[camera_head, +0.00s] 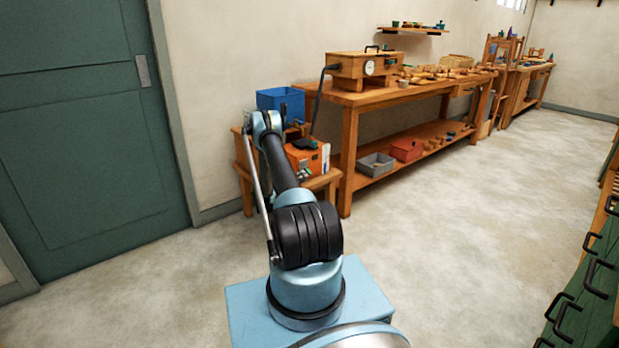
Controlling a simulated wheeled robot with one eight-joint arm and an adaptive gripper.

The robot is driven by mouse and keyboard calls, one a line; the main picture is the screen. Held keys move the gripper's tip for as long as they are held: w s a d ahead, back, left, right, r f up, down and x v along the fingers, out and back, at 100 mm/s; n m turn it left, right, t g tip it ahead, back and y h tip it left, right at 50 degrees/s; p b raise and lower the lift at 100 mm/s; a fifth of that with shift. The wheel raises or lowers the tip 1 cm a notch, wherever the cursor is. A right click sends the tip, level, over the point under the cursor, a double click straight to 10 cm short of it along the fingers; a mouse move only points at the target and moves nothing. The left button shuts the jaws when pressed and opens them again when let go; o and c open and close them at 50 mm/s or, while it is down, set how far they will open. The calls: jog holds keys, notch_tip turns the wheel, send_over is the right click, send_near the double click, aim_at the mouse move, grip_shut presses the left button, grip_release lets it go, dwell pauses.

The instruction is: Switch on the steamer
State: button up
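An orange unit (316,158), which looks like the steamer, stands on a low wooden stand (322,183) left of the long workbench. A dark hose (318,100) runs up from near it to a wooden box with a round dial (365,68) on the bench. My arm reaches forward and covers the unit's left part. The unit's switch is too small or hidden to make out. My gripper cannot be made out; the far end of my arm is hidden behind its own upper links near the stand.
A blue bin (281,100) sits at the back of the stand. The workbench (350,98) carries several wooden pieces; a grey bin (376,165) and a red bin (406,150) are on its lower shelf. Green drawers (590,300) stand at right. The floor between is clear.

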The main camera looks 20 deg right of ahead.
aim_at(310, 172)
jog(key=shift+x, duration=3.2)
jog(key=shift+c, duration=0.5)
grip_shut()
